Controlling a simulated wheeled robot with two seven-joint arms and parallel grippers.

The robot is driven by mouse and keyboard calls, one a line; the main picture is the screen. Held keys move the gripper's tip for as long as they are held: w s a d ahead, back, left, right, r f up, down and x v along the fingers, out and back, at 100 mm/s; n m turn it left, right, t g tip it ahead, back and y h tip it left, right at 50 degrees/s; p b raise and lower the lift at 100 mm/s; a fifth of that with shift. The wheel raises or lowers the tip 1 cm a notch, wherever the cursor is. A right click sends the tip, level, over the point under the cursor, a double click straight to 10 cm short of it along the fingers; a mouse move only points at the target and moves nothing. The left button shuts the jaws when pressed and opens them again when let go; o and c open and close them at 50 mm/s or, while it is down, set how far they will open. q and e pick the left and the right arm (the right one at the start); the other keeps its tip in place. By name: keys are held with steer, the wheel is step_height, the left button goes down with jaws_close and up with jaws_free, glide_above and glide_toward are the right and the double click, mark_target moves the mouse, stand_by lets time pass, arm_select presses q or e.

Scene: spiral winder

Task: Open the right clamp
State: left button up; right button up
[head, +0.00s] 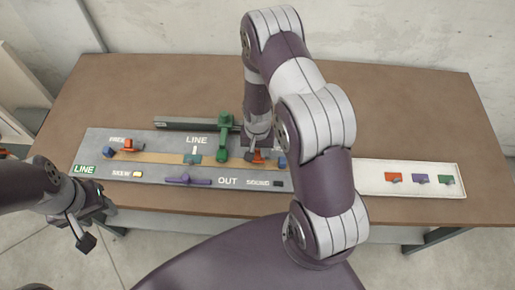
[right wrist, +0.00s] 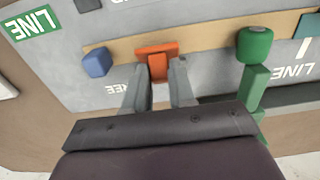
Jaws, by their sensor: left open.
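The right clamp (head: 257,157) is orange and sits at the right end of the tan strip on the grey board. In the right wrist view, the orange clamp (right wrist: 157,55) shows its stem between my fingers. My right gripper (right wrist: 159,78) has a finger against each side of that stem, with little or no gap. In the head view, my right gripper (head: 257,145) comes down onto the clamp and partly hides it. A similar orange clamp (head: 130,146) is at the strip's left end. My left gripper (head: 85,230) is open and empty, off the table's front-left edge.
Beside the right clamp are a blue block (head: 279,162) and a green upright post (head: 223,138), whose rounded top (right wrist: 254,45) shows in the wrist view. A purple part (head: 190,180) lies on the board's front. A white tray (head: 350,178) with small coloured parts is at right.

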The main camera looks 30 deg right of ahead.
jaws_close()
steer(key=p, duration=0.1)
steer(key=r+p, duration=0.1)
steer(key=p, duration=0.1)
steer(key=shift+w+d+g, duration=0.15)
steer(key=shift+w+g, duration=0.05)
steer(key=shift+g, duration=0.2)
steer(key=b, duration=0.1)
steer(key=w+f+g+y+b, duration=0.1)
steer(key=shift+w+d+f+g+b, duration=0.1)
steer(key=shift+d+f+g+b, duration=0.2)
steer(key=shift+y, duration=0.3)
steer(key=shift+r, duration=0.25)
steer(key=shift+g, duration=0.3)
steer(key=o, duration=0.6)
jaws_free()
steer(key=shift+w+d+r, duration=0.1)
